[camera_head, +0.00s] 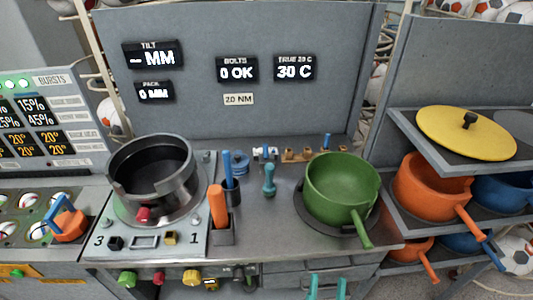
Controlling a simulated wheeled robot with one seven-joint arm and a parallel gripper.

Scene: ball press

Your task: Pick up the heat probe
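No label marks the heat probe, and I cannot tell which tool it is. An orange-handled tool (217,205) stands upright in a grey holder (222,237) right of the black ring-shaped vessel. A blue-handled tool (227,166) stands in a dark holder just behind it. A small teal tool (268,178) stands upright on the bench between these and the green pot. The lower ends of the held tools are hidden. My gripper (327,288) shows as two teal fingertips at the bottom edge, apart with nothing visible between them, in front of the bench and below these tools.
The black vessel (150,170) stands on a round base at left. A green pot (340,187) sits at right, its handle toward me. Shelves (440,155) at far right hold orange and blue pots and a yellow lid (466,132). The bench front (270,240) is clear.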

